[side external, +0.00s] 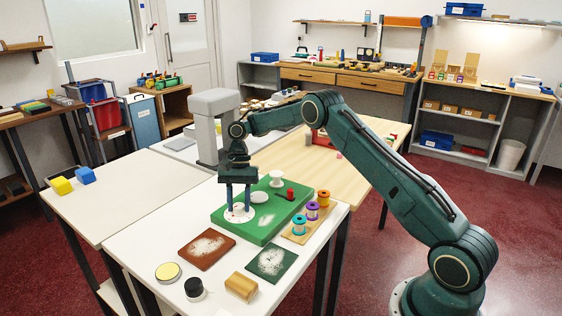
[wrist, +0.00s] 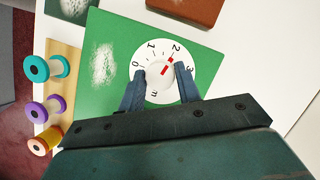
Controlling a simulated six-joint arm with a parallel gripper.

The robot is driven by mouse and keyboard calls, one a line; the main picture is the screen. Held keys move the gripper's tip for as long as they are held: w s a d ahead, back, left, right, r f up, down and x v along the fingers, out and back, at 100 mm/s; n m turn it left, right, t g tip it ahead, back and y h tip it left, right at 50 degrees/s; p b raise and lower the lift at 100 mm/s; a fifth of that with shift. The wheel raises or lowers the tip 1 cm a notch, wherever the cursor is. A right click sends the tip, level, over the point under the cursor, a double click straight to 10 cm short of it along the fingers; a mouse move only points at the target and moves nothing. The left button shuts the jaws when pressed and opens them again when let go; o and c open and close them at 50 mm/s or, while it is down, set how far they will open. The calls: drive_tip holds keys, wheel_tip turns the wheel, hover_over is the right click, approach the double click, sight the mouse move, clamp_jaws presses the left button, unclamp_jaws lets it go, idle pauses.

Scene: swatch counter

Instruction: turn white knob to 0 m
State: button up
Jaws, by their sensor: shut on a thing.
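The white knob (wrist: 160,84) sits at the centre of a round white dial (wrist: 155,51) on a green board (wrist: 104,88). The dial is marked 0, 1, 2, 3 and m. The knob's red pointer line (wrist: 167,66) points up and right, at about the 2. The 0 is at the dial's left in the wrist view. My gripper (wrist: 160,77) is shut on the knob, one blue finger on each side. In the side view my gripper (side external: 238,208) reaches straight down to the dial (side external: 241,219), and its fingers mostly hide the knob.
A wooden rack with teal, purple and orange spools (side external: 312,211) stands beside the board's right edge. A brown swatch (side external: 206,250), a dark green swatch (side external: 271,262), a wooden block (side external: 241,287) and round tins (side external: 168,272) lie in front. A red-handled part (side external: 290,194) is on the board.

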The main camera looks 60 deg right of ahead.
drive_tip(key=shift+n+h, duration=0.3)
drive_tip(key=shift+n, duration=0.3)
drive_tip(key=shift+r+n, duration=0.1)
drive_tip(key=shift+n, duration=0.2)
drive_tip(key=o, duration=1)
